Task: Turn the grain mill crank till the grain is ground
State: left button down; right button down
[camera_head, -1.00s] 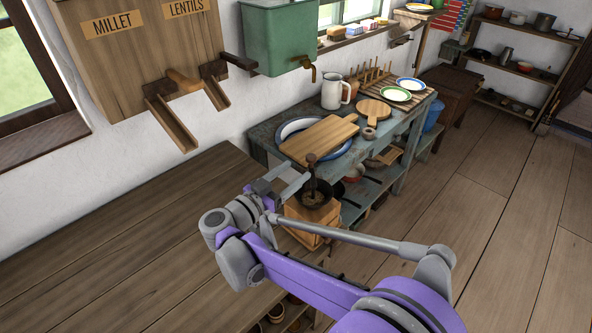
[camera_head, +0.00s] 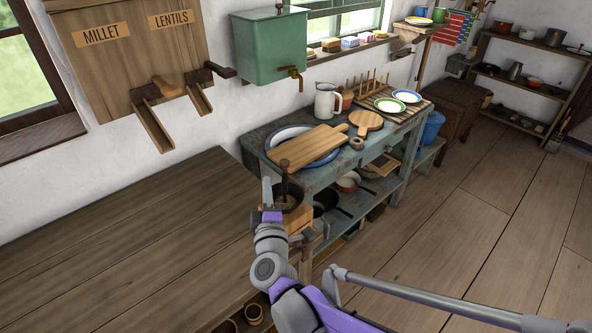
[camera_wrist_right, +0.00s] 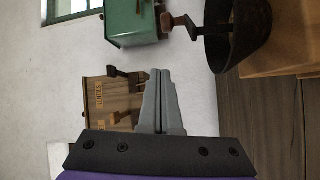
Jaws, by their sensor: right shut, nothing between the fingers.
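The grain mill is a light wooden box (camera_head: 300,218) with a dark round hopper (camera_head: 291,200) on top, at the right end of the wooden table. Its crank handle (camera_head: 283,165) stands upright with a brown wooden knob. In the right wrist view the hopper (camera_wrist_right: 240,35) and the crank knob (camera_wrist_right: 167,22) show at the top. My right gripper (camera_head: 266,183) is just left of the crank, its fingers pointing up. In the right wrist view the gripper (camera_wrist_right: 161,72) is shut and empty, apart from the knob. My forearm hides part of the mill. The hopper's contents are unclear. My left gripper is not in view.
The wooden table (camera_head: 130,240) is bare left of the mill. A blue bench (camera_head: 345,165) behind it holds a cutting board (camera_head: 305,147), a jug (camera_head: 327,101) and plates. A millet and lentils dispenser (camera_head: 135,50) and a green tank (camera_head: 268,45) hang on the wall.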

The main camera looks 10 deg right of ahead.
aim_at(285, 184)
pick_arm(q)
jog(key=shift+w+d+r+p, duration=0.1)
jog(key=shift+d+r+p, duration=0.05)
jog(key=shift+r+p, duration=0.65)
pick_arm(e)
jog(key=w+d+n+y, duration=0.1)
jog(key=w+d+n, duration=0.1)
jog(key=w, duration=0.6)
jog(key=shift+w+d+f, duration=0.15)
jog(key=shift+f, duration=0.2)
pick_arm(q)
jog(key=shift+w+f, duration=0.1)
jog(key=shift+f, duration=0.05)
